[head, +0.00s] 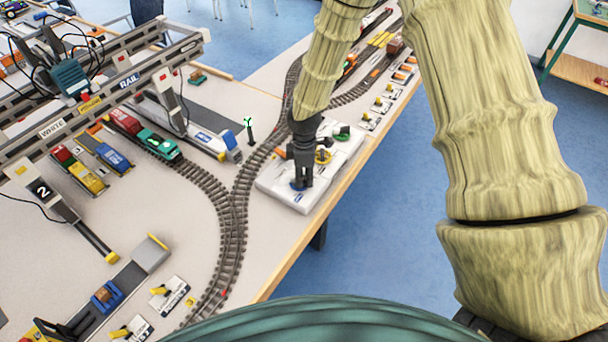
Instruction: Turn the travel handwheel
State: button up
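A light grey control panel (279,192) lies near the table's right edge. It carries a blue handwheel (297,186), a yellow handwheel (323,157) and a green handwheel (343,133) in a row. Their labels are too small to read, so I cannot tell by name which is the travel handwheel. My dark gripper (301,182) points down at the blue handwheel and hides most of it. The fingertips are at or just above that wheel; contact and finger opening are unclear.
A model gantry crane (95,95) spans the table at left, over toy vehicles. Curved railway track (232,215) runs left of the panel. A small dark post with a green top (249,128) stands close by. Several switch boxes (384,104) line the table's right edge; blue floor lies beyond.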

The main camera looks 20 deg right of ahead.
aim_at(304, 176)
notch_tip(304, 176, up, 12)
dwell(0.9)
jog(key=o, duration=0.7)
jog(key=shift+f+m, duration=0.1)
jog(key=shift+m, duration=0.2)
jog(key=o, duration=0.3)
jog(key=shift+f+m+b, duration=0.1)
jog(key=shift+m+b, duration=0.3)
jog(key=shift+m, duration=0.2)
jog(key=shift+a+f+m+b, duration=0.2)
jog(key=shift+f+m+b, duration=0.2)
jog(key=shift+f+m, duration=1.9)
jog(key=shift+a+f+m+b, duration=0.35)
jog(key=shift+f+m, duration=1.1)
jog(key=shift+m, duration=1.65)
jog(key=shift+a+f+m+b, duration=0.1)
jog(key=shift+f+m+b, duration=0.4)
jog(key=shift+f+m, duration=1.8)
jog(key=shift+r+m, duration=0.4)
jog(key=shift+r, duration=0.05)
